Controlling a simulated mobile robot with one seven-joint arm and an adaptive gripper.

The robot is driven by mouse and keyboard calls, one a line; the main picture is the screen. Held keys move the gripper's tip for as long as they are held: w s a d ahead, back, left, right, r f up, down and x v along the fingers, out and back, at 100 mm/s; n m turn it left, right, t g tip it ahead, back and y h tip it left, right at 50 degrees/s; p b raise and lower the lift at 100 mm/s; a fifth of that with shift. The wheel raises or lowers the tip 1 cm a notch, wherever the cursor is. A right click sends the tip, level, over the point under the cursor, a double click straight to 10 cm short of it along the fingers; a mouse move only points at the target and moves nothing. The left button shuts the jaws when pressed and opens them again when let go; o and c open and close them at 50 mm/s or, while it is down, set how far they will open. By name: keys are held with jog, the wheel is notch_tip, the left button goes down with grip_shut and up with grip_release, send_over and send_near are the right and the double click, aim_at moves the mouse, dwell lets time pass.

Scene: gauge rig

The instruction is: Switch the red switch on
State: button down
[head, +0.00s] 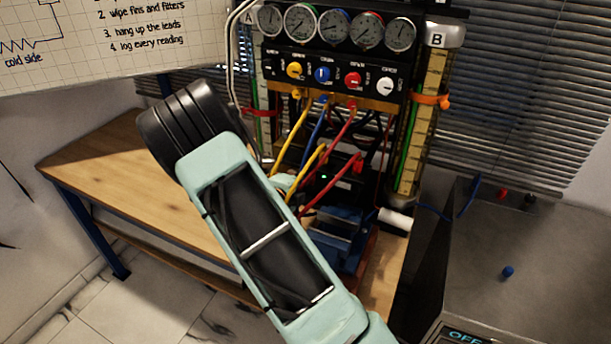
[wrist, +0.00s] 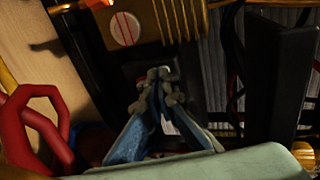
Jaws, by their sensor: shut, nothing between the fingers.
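A small red part (head: 358,163) shows on the black box (head: 345,187) under the gauge panel in the head view. It may be the red switch, but I cannot make out its position. In the wrist view my gripper (wrist: 159,74) is shut and empty, its fingertips close in front of a dark surface. I cannot tell whether they touch it. In the head view my arm hides most of the gripper and part of the bench.
Yellow, blue and red hoses (head: 335,150) hang from the gauge panel (head: 335,75) beside my arm. A thick red loop (wrist: 38,130) is left of the fingers in the wrist view. A blue vise-like object (head: 338,235) stands below the box. The bench's left part (head: 120,165) is clear.

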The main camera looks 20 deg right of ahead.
jog(key=shift+r+p, duration=0.8)
jog(key=v, duration=1.2)
